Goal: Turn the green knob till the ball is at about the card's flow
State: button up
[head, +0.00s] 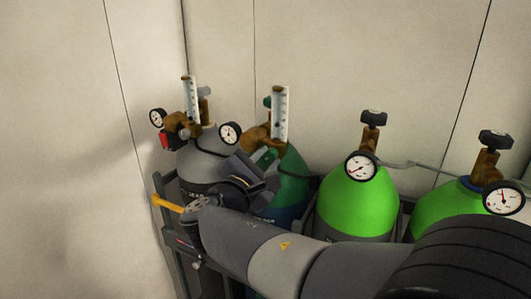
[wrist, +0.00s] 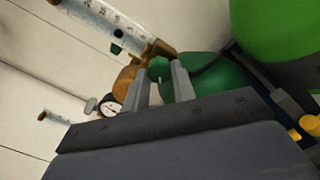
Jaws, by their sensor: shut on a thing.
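The green knob (wrist: 158,70) sits between my gripper's two grey fingers (wrist: 161,76) in the wrist view, and they are shut on it. In the head view my gripper (head: 265,163) is at the brass regulator (head: 256,134) on the dark green cylinder (head: 294,178), and it hides the knob. The clear flow tube with its scale (head: 281,112) stands upright above this regulator. The tube also shows, slanted, at the top left of the wrist view (wrist: 100,18). A small dark spot in the tube may be the ball; its reading is too small to tell. I cannot make out a card.
A grey cylinder (head: 196,155) with a second flow tube (head: 190,100) and a gauge (head: 157,117) stands to the left. Bright green cylinders (head: 357,208) with gauges and black valve knobs (head: 373,117) stand to the right. A yellow bar (head: 167,203) sticks out at the rack's left.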

jog(key=shift+n+p, duration=0.4)
jog(key=shift+n, duration=0.3)
jog(key=o, duration=1)
jog(key=shift+s, duration=0.1)
jog(key=b+v, duration=0.1)
jog(key=v, duration=0.9)
jog(key=shift+s+a+b, duration=0.15)
jog(key=shift+s+b, duration=0.15)
jog(key=shift+w, duration=0.15)
